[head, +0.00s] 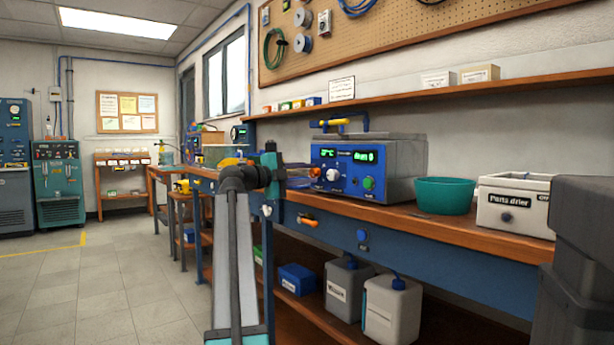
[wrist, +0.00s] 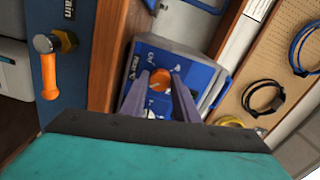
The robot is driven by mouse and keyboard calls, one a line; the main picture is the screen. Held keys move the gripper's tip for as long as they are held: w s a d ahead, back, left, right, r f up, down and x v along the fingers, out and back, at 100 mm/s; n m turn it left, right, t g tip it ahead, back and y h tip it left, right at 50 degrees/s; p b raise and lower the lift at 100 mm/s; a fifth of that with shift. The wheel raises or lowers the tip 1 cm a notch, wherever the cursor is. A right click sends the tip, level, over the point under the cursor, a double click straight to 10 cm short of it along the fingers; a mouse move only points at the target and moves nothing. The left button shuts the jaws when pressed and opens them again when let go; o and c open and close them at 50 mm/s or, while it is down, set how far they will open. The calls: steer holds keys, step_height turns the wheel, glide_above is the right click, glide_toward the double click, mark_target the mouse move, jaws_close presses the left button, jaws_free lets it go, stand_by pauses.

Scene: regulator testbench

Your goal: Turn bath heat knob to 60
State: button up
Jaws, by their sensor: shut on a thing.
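The bath unit (head: 398,165) is a grey box with a blue front panel, standing on the bench. Its two green displays (head: 364,156) are lit, but I cannot read the values with certainty. An orange knob (head: 315,172) sits at the panel's left, beside a larger white knob (head: 332,175) and a green button (head: 369,183). In the wrist view the orange knob (wrist: 160,79) shows between my gripper's (wrist: 161,84) two fingers, which are shut on it. The small panel lettering beside it is tilted and not clearly legible. The knob's pointer and scale cannot be made out.
A teal bowl (head: 444,195) and a white parts drier (head: 516,203) stand to the right on the wooden bench. A valve with an orange handle (wrist: 50,75) is on the bench's blue front. Floor to the left is clear.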

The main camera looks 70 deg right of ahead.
steer(key=o, duration=1.1)
steer(key=shift+c, duration=0.2)
steer(key=p+v, duration=0.5)
steer(key=v, duration=0.8)
steer(key=shift+w+a+p, duration=0.2)
steer(key=shift+a+p, duration=0.15)
steer(key=shift+f, duration=0.1)
